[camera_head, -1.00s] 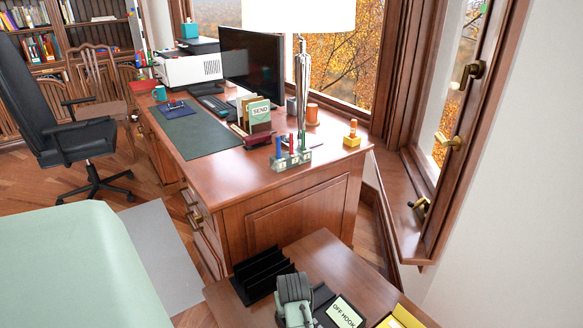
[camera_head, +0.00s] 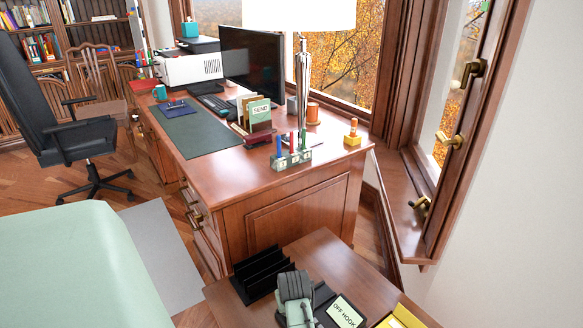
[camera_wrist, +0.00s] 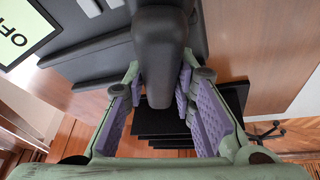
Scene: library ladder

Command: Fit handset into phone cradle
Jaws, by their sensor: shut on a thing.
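My gripper (camera_wrist: 160,88), with green fingers and purple pads, is shut on the dark grey handset (camera_wrist: 162,35) in the wrist view. The handset's end shows between the two fingers. The dark phone base (camera_wrist: 95,55) lies behind and to the left of the handset, with its tilted display (camera_wrist: 22,28) at the upper left. In the head view the display (camera_head: 343,313) reads "OFF HOOK", and my gripper (camera_head: 298,312) is at the bottom edge beside the phone. The handset and cradle are mostly hidden there. I cannot tell whether the handset touches the cradle.
A black slotted rack (camera_head: 262,272) stands on the small wooden table (camera_head: 325,252), just behind my gripper. A yellow item (camera_head: 402,318) lies right of the phone. The large desk (camera_head: 290,205) stands beyond, with a lamp and monitor. The table's far part is bare.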

